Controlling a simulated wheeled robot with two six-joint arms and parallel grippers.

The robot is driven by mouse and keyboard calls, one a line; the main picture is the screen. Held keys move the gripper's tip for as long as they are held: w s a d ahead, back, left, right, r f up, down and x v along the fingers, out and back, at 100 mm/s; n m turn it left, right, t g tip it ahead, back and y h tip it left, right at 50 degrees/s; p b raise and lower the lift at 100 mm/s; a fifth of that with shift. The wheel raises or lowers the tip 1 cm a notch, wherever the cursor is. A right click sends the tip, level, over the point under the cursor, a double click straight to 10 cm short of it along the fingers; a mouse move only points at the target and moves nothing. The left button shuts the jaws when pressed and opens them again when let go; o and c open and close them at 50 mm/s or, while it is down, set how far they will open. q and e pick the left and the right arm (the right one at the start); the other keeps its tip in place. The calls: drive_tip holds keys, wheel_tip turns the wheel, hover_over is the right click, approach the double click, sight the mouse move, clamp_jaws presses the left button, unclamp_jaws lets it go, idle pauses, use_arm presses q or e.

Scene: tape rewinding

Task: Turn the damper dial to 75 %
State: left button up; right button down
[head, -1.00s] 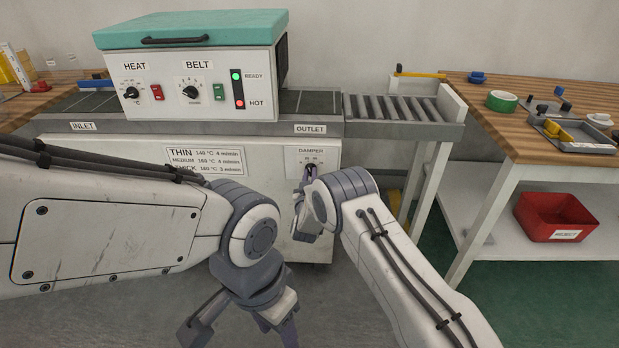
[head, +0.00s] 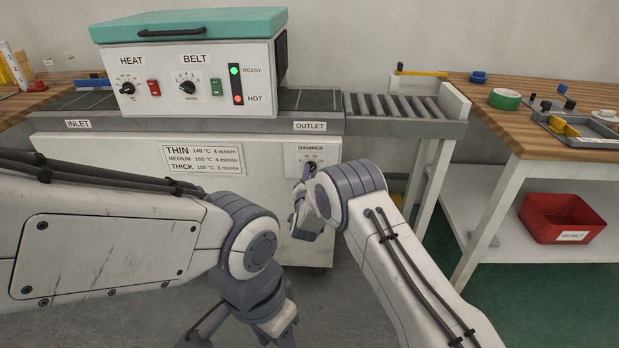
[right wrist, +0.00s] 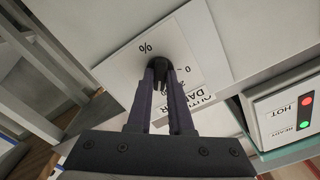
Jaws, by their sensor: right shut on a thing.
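The damper dial (right wrist: 157,66) is a dark knob on a white plate (right wrist: 185,58) with a % mark and numbers, seen tilted in the right wrist view. In the head view the plate labelled DAMPER (head: 311,148) is on the machine's front below OUTLET, and the dial is mostly hidden by my right arm. My right gripper (right wrist: 160,75) is shut on the dial, one finger on each side. The dial's exact setting cannot be read. My left gripper (head: 240,335) hangs low at the bottom of the head view, away from the machine, its fingers partly cut off.
The machine's top panel has HEAT (head: 127,88) and BELT (head: 188,86) knobs, a lit green and a lit red lamp. A roller conveyor (head: 395,107) leaves at the right. A wooden bench (head: 500,100) and a red bin (head: 566,218) stand further right.

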drive_tip(key=shift+f+m+b, duration=0.1)
drive_tip(key=shift+m+b, duration=1)
drive_tip(key=shift+m, duration=1.2)
drive_tip(key=c, duration=0.8)
unclamp_jaws()
drive_tip(key=s+p, duration=0.1)
drive_tip(key=s, duration=0.4)
drive_tip(key=s+p, duration=0.1)
drive_tip(key=s, duration=0.4)
drive_tip(key=shift+s+a, duration=0.2)
drive_tip(key=shift+s, duration=0.05)
